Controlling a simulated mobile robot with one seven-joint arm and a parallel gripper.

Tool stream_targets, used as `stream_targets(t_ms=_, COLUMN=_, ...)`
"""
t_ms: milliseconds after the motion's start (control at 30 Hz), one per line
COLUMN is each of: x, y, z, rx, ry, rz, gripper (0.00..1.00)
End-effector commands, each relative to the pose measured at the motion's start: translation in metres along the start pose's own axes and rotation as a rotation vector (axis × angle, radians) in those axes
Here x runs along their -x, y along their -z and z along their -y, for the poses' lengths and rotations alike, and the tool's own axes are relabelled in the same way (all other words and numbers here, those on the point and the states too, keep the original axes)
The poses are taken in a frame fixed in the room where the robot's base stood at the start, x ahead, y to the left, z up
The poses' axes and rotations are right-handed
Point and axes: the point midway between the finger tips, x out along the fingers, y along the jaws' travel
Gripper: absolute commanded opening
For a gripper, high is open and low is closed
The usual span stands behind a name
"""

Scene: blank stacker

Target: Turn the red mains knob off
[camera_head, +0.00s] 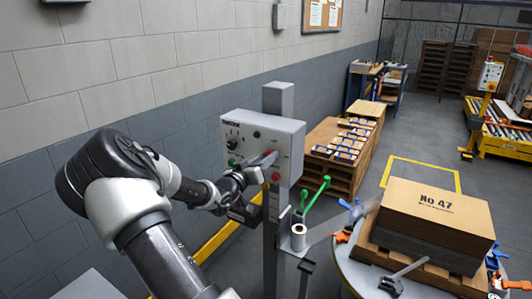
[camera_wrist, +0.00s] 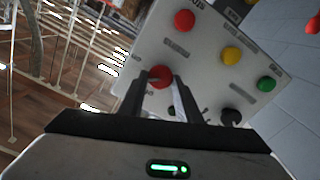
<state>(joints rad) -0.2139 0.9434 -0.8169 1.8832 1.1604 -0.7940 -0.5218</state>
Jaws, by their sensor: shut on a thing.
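The grey control box (camera_head: 290,150) stands on a post beside the wall. Its red mains knob (camera_wrist: 160,75) is between the two dark fingers of my gripper (camera_wrist: 160,90) in the wrist view, and my gripper is shut on it. The knob's sides are partly covered by the fingers, and I cannot read its setting. In the head view my gripper (camera_head: 258,170) reaches the box front from the left.
On the panel near the knob are a red button (camera_wrist: 184,20), a yellow button (camera_wrist: 232,54), a green button (camera_wrist: 266,84) and a black knob (camera_wrist: 231,117). Green-handled levers (camera_head: 318,190) stand right of the post. A pallet stack (camera_head: 435,210) sits at the right.

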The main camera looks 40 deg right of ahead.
Motion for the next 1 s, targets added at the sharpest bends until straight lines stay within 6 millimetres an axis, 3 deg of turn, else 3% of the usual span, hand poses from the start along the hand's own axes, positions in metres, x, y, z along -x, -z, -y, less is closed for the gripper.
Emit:
stream_targets(t_ms=600, x=0.0005, y=0.0004, z=0.0020, rx=0.585, ry=0.001, rz=0.000, gripper=0.08)
stream_targets(t_ms=1000, x=0.0006, y=-0.0018, z=0.0031, rx=0.876, ry=0.001, rz=0.001, gripper=0.08)
